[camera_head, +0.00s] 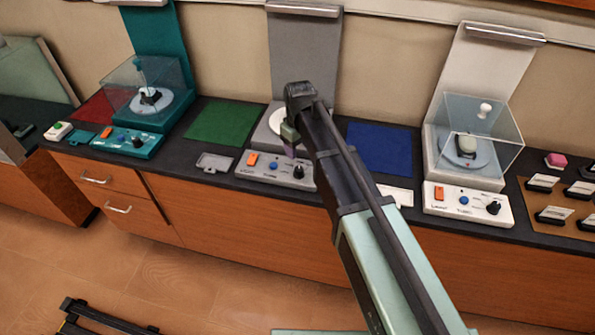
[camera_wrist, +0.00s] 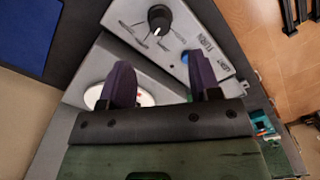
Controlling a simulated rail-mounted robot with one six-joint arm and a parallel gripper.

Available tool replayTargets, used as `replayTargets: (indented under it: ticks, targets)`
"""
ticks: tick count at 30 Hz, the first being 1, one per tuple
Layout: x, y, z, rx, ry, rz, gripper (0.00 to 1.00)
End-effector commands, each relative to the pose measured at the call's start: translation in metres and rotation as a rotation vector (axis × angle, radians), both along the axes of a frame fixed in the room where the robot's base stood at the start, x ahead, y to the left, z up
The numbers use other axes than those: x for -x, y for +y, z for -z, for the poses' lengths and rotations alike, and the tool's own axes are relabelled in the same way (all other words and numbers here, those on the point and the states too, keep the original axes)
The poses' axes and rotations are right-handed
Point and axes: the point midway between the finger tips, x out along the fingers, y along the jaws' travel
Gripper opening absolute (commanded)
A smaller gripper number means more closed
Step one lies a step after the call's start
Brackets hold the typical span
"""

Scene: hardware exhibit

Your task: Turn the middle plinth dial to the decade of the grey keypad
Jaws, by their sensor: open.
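The middle plinth (camera_head: 262,138) is grey, with a white disc (camera_head: 279,122) partly hidden by my arm. Its sloped panel holds an orange switch (camera_head: 252,160), a blue button (camera_head: 271,166) and the black middle dial (camera_head: 298,172). In the wrist view the dial (camera_wrist: 158,17) is at the top, with a white pointer mark towards the picture's bottom. My gripper (camera_wrist: 163,78) is open and empty, its purple fingers apart, above the plinth and short of the dial in this view. In the head view my gripper (camera_head: 290,148) is mostly hidden. I cannot identify a grey keypad.
A teal plinth (camera_head: 126,141) at left and a white plinth (camera_head: 468,203) at right carry clear covers. Green (camera_head: 220,122) and blue (camera_head: 380,148) mats lie between plinths. A brown board (camera_head: 562,213) with several small labelled stands is far right.

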Motion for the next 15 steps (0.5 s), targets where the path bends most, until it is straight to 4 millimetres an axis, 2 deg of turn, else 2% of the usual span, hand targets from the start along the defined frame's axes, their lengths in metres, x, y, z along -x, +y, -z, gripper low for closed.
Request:
replayTargets:
  ticks: [1, 7, 11, 15]
  targets:
    - [0.0, 0.0, 0.022, 0.0, 0.0, 0.0, 0.57]
    - [0.0, 0.0, 0.07, 0.0, 0.0, 0.002, 0.57]
    - [0.0, 0.0, 0.088, 0.0, 0.0, 0.002, 0.57]
    - [0.0, 0.0, 0.09, 0.0, 0.0, 0.003, 0.57]
